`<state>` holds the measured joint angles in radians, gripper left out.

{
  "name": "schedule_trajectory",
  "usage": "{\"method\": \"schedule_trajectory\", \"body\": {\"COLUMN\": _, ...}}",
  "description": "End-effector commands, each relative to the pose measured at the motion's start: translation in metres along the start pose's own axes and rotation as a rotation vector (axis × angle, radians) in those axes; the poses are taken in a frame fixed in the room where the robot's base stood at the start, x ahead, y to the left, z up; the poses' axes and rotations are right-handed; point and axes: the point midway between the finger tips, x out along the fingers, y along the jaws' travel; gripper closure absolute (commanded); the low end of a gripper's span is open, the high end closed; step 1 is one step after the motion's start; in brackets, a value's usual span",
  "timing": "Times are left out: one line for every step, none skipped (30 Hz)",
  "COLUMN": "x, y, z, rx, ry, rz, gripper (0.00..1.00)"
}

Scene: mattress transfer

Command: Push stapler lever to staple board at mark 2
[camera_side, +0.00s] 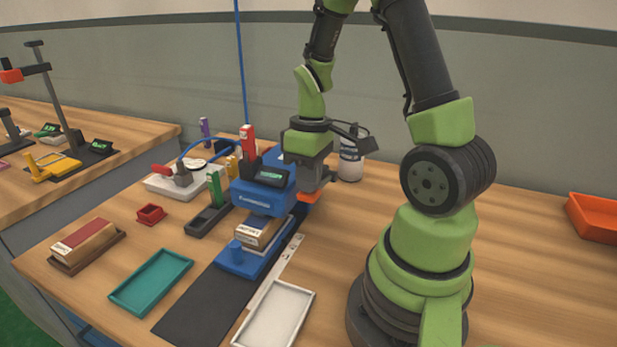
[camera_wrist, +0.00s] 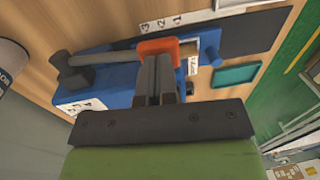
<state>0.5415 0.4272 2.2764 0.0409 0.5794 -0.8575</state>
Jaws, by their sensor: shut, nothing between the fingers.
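The blue stapler (camera_side: 262,192) stands mid-table with a small dark display on it. Its lever shows in the wrist view as a grey bar (camera_wrist: 105,57) ending in an orange grip (camera_wrist: 158,45). In the side view the orange grip (camera_side: 308,198) is just under my gripper (camera_side: 318,185). My gripper's fingers (camera_wrist: 158,75) are shut and empty, with their tips at the orange grip; I cannot tell if they touch it. A small pale-and-brown board (camera_side: 262,233) lies under the stapler's front on the blue base. The white mark strip (camera_wrist: 160,22) shows numbers 1, 2 and 3.
A white tray (camera_side: 311,296), a teal tray (camera_side: 184,262) and a dark mat (camera_side: 180,325) lie in front. A white canister (camera_side: 351,167) stands behind my gripper. The table right of my base is mostly clear.

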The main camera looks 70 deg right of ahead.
Motion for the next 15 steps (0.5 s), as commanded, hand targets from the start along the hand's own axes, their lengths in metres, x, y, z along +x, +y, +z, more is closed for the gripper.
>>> {"method": "schedule_trajectory", "body": {"x": 0.0, "y": 0.0, "z": 0.0, "rx": 0.0, "ry": 0.0, "rz": 0.0, "gripper": 1.0}}
{"method": "schedule_trajectory", "body": {"x": 0.0, "y": 0.0, "z": 0.0, "rx": 0.0, "ry": 0.0, "rz": 0.0, "gripper": 1.0}}
{"method": "schedule_trajectory", "body": {"x": 0.0, "y": 0.0, "z": 0.0, "rx": 0.0, "ry": 0.0, "rz": 0.0, "gripper": 1.0}}
{"method": "schedule_trajectory", "body": {"x": 0.0, "y": 0.0, "z": 0.0, "rx": 0.0, "ry": 0.0, "rz": 0.0, "gripper": 1.0}}
{"method": "schedule_trajectory", "body": {"x": 0.0, "y": 0.0, "z": 0.0, "rx": 0.0, "ry": 0.0, "rz": 0.0, "gripper": 1.0}}
{"method": "schedule_trajectory", "body": {"x": 0.0, "y": 0.0, "z": 0.0, "rx": 0.0, "ry": 0.0, "rz": 0.0, "gripper": 1.0}}
{"method": "schedule_trajectory", "body": {"x": 0.0, "y": 0.0, "z": 0.0, "rx": -0.001, "ry": 0.0, "rz": 0.0, "gripper": 1.0}}
{"method": "schedule_trajectory", "body": {"x": 0.001, "y": -0.001, "z": 0.0, "rx": -0.001, "ry": -0.001, "rz": -0.001, "gripper": 1.0}}
{"method": "schedule_trajectory", "body": {"x": 0.004, "y": -0.001, "z": 0.0, "rx": -0.001, "ry": -0.002, "rz": -0.002, "gripper": 1.0}}
{"method": "schedule_trajectory", "body": {"x": 0.006, "y": -0.003, "z": 0.0, "rx": -0.002, "ry": -0.004, "rz": -0.002, "gripper": 1.0}}
{"method": "schedule_trajectory", "body": {"x": 0.01, "y": -0.004, "z": 0.0, "rx": -0.003, "ry": -0.004, "rz": -0.003, "gripper": 1.0}}
{"method": "schedule_trajectory", "body": {"x": 0.017, "y": -0.006, "z": 0.001, "rx": -0.003, "ry": -0.006, "rz": -0.004, "gripper": 1.0}}
{"method": "schedule_trajectory", "body": {"x": 0.023, "y": -0.007, "z": 0.001, "rx": -0.002, "ry": -0.008, "rz": -0.005, "gripper": 1.0}}
{"method": "schedule_trajectory", "body": {"x": 0.028, "y": -0.008, "z": 0.002, "rx": -0.003, "ry": -0.01, "rz": 0.001, "gripper": 1.0}}
{"method": "schedule_trajectory", "body": {"x": 0.032, "y": -0.009, "z": 0.002, "rx": -0.004, "ry": -0.013, "rz": 0.023, "gripper": 1.0}}
